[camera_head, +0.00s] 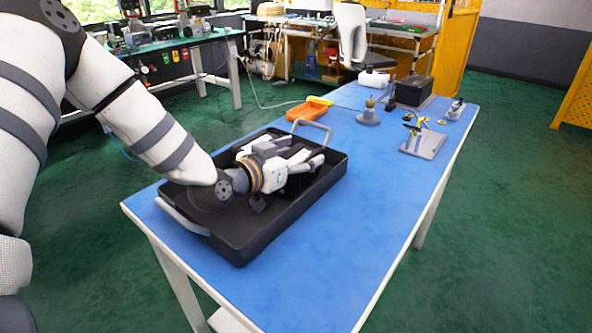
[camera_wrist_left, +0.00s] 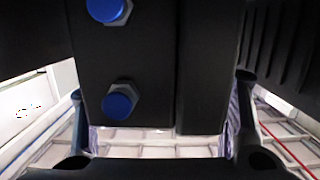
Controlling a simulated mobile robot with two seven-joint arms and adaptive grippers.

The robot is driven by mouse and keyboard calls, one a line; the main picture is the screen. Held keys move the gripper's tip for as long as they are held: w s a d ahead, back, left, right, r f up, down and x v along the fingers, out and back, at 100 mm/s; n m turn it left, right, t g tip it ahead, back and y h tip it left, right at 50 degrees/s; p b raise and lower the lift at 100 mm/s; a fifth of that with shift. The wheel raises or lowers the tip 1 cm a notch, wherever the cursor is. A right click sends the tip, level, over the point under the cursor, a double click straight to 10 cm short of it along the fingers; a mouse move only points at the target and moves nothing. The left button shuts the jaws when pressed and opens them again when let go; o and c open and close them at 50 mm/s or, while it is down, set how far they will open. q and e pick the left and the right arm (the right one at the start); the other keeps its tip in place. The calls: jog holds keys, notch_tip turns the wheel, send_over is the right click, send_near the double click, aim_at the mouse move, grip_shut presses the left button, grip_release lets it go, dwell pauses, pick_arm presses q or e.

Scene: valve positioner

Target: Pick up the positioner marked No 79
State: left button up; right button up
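My left gripper (camera_head: 299,166) is inside the black tray, reaching in from the left. Its fingers are hard to pick out among the white and grey parts in the head view. In the left wrist view a large black housing with two blue-capped fittings (camera_wrist_left: 121,99) fills the middle. The finger pads of the left gripper (camera_wrist_left: 162,118) stand on either side of it, very close to its sides. Whether they press on it cannot be told. No number mark is readable, so which positioner it is cannot be told. My right gripper does not show.
The black tray (camera_head: 236,249) with metal handles sits on the near end of a long blue-topped table (camera_head: 345,222). Further along are an orange tool (camera_head: 303,111), a round grey stand (camera_head: 368,117), a grey plate (camera_head: 424,144) and a black box (camera_head: 413,91).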

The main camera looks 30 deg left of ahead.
pick_arm(q)
grip_shut()
